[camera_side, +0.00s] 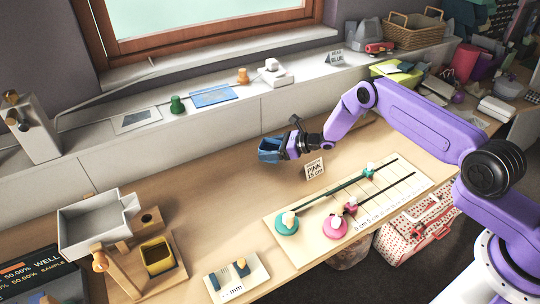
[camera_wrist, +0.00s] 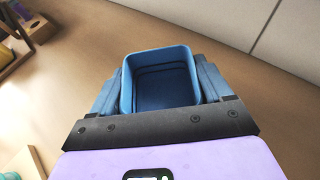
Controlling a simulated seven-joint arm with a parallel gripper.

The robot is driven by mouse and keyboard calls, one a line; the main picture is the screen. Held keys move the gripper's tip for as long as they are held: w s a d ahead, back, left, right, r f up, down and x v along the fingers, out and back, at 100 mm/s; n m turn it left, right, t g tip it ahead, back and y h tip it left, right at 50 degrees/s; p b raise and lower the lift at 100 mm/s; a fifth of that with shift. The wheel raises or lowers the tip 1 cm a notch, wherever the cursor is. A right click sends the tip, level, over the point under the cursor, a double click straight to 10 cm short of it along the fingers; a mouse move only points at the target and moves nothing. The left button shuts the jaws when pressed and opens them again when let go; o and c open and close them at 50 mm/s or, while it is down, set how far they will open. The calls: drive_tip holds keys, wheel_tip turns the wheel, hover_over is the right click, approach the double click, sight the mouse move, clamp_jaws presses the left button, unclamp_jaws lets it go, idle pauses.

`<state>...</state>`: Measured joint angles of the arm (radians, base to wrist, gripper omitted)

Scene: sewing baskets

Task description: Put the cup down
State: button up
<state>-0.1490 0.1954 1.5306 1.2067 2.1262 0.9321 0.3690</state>
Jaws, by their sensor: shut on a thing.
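A blue square cup (camera_side: 268,150) is between the fingers of my gripper (camera_side: 276,151), above the wooden table (camera_side: 225,185). In the wrist view, the cup (camera_wrist: 160,80) shows its open top and looks empty inside. The dark blue fingers of my gripper (camera_wrist: 160,92) press on its left and right sides. The gap between the cup's underside and the table is hard to judge.
A small sign (camera_side: 315,168) stands right of the cup. A white board with coloured discs (camera_side: 350,205) lies at the front right. A wooden stand with a yellow cup (camera_side: 158,256) is at the front left. The table left of my gripper is clear.

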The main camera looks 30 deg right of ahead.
drive_tip(key=shift+f, duration=1.65)
drive_tip(key=o, duration=1)
drive_tip(key=shift+f, duration=0.1)
drive_tip(key=shift+c, duration=0.2)
drive_tip(key=shift+s+d+r, duration=0.3)
drive_tip(key=shift+d+r, duration=0.05)
drive_tip(key=shift+d, duration=0.1)
drive_tip(key=shift+v, duration=0.95)
drive_tip(key=shift+r, duration=3.5)
drive_tip(key=shift+a, duration=0.1)
